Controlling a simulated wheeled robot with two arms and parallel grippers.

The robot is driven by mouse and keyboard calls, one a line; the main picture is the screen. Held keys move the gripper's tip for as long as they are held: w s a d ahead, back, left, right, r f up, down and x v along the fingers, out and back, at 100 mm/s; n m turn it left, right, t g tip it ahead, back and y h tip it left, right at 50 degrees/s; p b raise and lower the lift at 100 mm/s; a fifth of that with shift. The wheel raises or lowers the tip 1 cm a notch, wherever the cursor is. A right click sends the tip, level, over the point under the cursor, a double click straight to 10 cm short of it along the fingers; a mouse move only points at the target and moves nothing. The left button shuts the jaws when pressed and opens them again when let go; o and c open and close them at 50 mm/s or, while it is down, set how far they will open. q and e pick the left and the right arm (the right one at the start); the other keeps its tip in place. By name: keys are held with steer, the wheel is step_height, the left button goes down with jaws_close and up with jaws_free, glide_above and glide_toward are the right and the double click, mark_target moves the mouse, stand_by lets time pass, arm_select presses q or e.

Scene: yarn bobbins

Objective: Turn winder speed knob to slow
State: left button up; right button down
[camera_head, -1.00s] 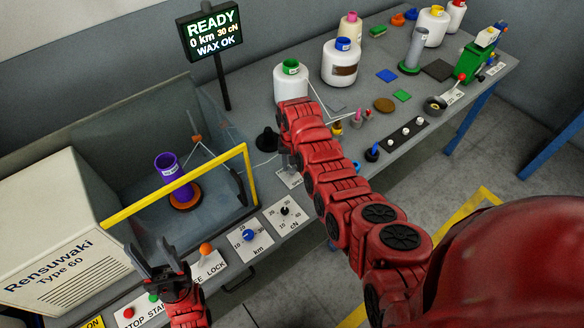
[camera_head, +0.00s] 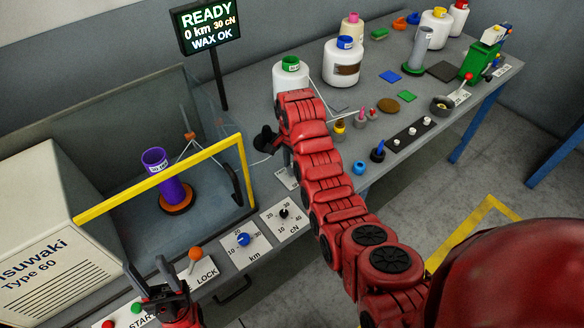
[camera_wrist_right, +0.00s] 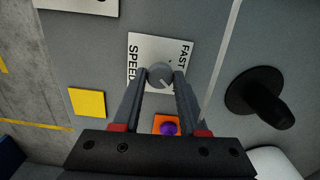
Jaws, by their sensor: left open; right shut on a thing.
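The grey round speed knob (camera_wrist_right: 158,72) shows in the right wrist view on a white plate (camera_wrist_right: 143,42). The plate's words SPEED and FAST can be read; a SLOW mark cannot be seen. The knob's light pointer line slants to the lower right of that picture. My right gripper (camera_wrist_right: 160,79) is shut on the knob, a fingertip on each side. In the head view my right arm covers the knob, and only part of the plate (camera_head: 287,179) shows. My left gripper (camera_head: 148,276) is open and empty near the START and LOCK labels.
An orange-topped lever (camera_head: 195,254), a blue km knob (camera_head: 243,239) and a black cN knob (camera_head: 283,213) line the front panel. A purple bobbin (camera_head: 168,185) stands behind the yellow-framed guard (camera_head: 160,178). The display (camera_head: 207,27) reads READY. A white bobbin (camera_head: 290,77) stands behind my right arm.

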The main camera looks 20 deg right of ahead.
mark_target(292, 168)
steer(key=shift+m, duration=0.4)
steer(key=shift+c, duration=2.2)
jaws_free()
step_height(292, 168, up, 17)
steer(key=p, duration=1.3)
steer(key=shift+r+p, duration=0.2)
steer(key=shift+p, duration=0.15)
